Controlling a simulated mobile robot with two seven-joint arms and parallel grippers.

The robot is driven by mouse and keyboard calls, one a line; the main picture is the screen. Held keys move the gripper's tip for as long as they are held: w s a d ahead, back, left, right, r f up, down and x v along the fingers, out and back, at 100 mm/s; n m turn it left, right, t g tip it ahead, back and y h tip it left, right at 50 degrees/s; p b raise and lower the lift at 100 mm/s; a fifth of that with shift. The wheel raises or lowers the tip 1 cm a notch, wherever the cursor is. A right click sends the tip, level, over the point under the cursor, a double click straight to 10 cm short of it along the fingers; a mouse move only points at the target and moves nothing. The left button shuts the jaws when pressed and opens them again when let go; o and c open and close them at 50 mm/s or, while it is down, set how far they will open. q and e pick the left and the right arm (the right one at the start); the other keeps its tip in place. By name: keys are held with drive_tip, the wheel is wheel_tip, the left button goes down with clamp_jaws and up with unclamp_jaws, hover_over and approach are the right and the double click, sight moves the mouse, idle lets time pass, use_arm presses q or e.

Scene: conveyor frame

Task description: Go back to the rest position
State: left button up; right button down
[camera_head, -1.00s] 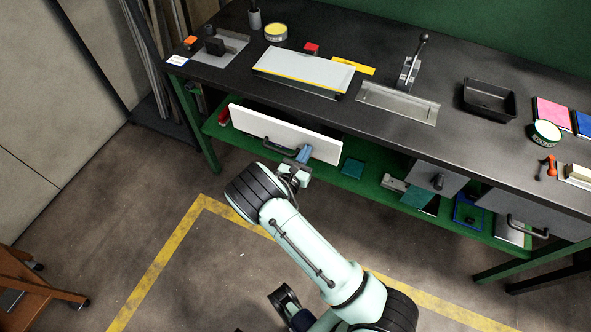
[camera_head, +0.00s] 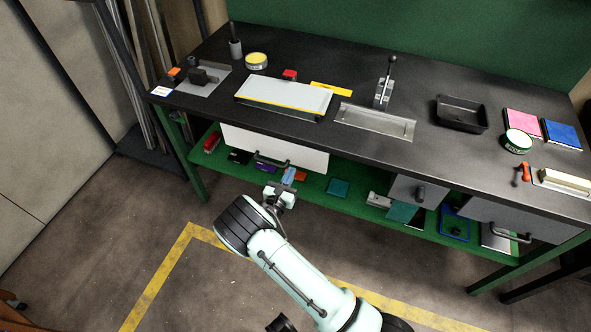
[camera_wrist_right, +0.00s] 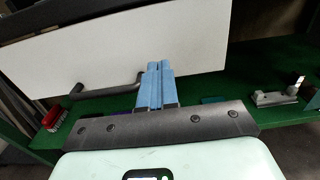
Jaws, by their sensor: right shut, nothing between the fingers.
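My right gripper (camera_head: 288,176) shows in the middle of the head view, just below and to the right of the handle on a white drawer front (camera_head: 304,156). Its blue fingers (camera_wrist_right: 156,86) are together and empty in the right wrist view. There they overlap the right end of the dark bar handle (camera_wrist_right: 110,91) in the picture, but in the head view the fingers look apart from the handle. My left gripper is not in view.
A black workbench (camera_head: 345,143) holds a dark tray (camera_head: 461,128), a lever fixture (camera_head: 384,94) and several small items. Its green lower shelf (camera_head: 322,198) carries loose parts under the drawers. Open floor with a yellow line (camera_head: 160,280) lies in front.

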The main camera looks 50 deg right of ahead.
drive_tip(key=v, duration=0.9)
drive_tip(key=shift+w, duration=0.15)
drive_tip(key=s+d+f+m+g+y+p, duration=0.1)
drive_tip(key=s+f+m+g+y+p, duration=0.15)
drive_tip(key=s+f+g, duration=0.4)
drive_tip(key=s+f+m+g+y+p, duration=0.1)
drive_tip(key=s+f+m+g+y, duration=0.15)
drive_tip(key=s, duration=0.65)
drive_tip(key=s+a+f+m+g+y+p, duration=0.1)
drive_tip(key=s+a+f+m+g+y, duration=0.15)
drive_tip(key=s, duration=0.25)
drive_tip(key=s+a+f+m+g+y+p, duration=0.1)
drive_tip(key=s+a+m+g+y, duration=0.15)
drive_tip(key=s+a, duration=0.2)
drive_tip(key=s+a+m+y+p, duration=0.2)
drive_tip(key=s+a+m+y, duration=0.4)
drive_tip(key=a, duration=0.4)
drive_tip(key=w+a+r+m+t+y+p, duration=0.3)
drive_tip(key=w+a+m+t, duration=0.3)
drive_tip(key=m, duration=0.4)
drive_tip(key=shift+w+y, duration=0.2)
drive_tip(key=shift+y, duration=0.5)
